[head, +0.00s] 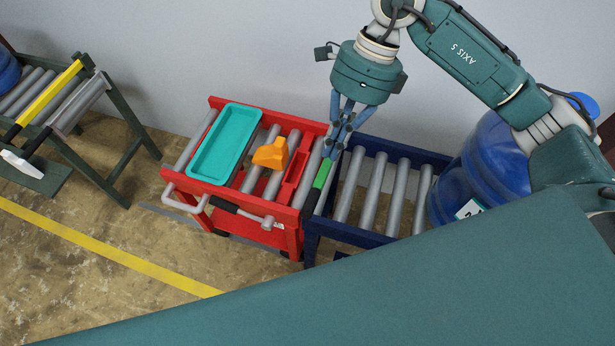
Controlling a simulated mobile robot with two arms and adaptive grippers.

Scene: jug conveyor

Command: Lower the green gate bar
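The green gate bar (323,174) with a black lower end lies along the seam between the red cart (298,214) and the blue roller conveyor (365,236). My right gripper (332,152) points down at the bar's far end, its fingertips close around or just above it. The fingers hide that end, and I cannot tell whether they touch or grip it. My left gripper is not in view.
The red cart carries a teal tray (195,172) and an orange object (271,154). A blue jug (490,165) stands on the blue conveyor's right. Another roller conveyor with a yellow bar (48,94) stands at left. Bare floor (110,215) lies between.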

